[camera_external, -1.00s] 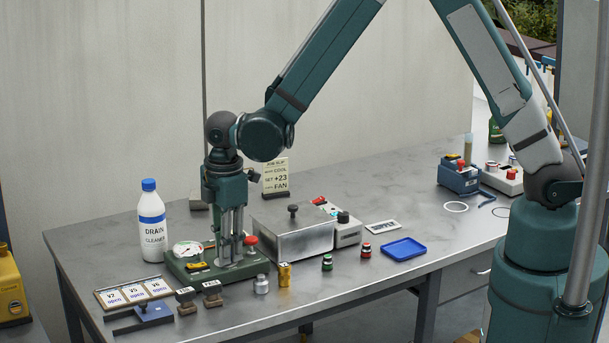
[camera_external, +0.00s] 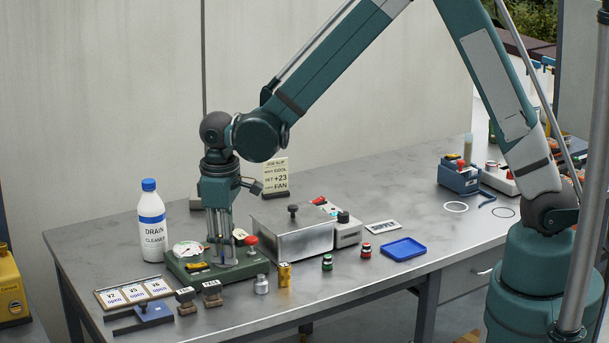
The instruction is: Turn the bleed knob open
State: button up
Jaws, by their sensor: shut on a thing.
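My gripper (camera_external: 221,258) points straight down over the green unit (camera_external: 187,279) at the front left of the bench. Its fingers are shut on a small part on top of that unit, which I take to be the bleed knob; the fingers hide it almost wholly, so its angle cannot be read. The green unit also carries a round white gauge (camera_external: 186,249), a yellow piece (camera_external: 198,266) left of the fingers, and a red knob (camera_external: 251,240) just right of them.
A drain cleaner bottle (camera_external: 151,225) stands behind left. A metal box (camera_external: 290,238) is close on the right. Stamp-like blocks (camera_external: 212,294), a silver weight (camera_external: 262,284) and a brass cylinder (camera_external: 285,275) stand in front. A blue tray (camera_external: 403,249) lies farther right.

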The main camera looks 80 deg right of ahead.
jog(key=m+b, duration=0.1)
jog(key=m, duration=0.2)
jog(key=shift+m, duration=0.4)
jog(key=shift+m+b, duration=0.6)
jog(key=shift+m, duration=0.9)
jog(key=o, duration=0.9)
jog(key=shift+r, duration=0.1)
jog(key=shift+w+a+r, duration=0.1)
jog(key=shift+r, duration=2.9)
jog(key=shift+w+a+r, duration=0.1)
jog(key=shift+r, duration=2.85)
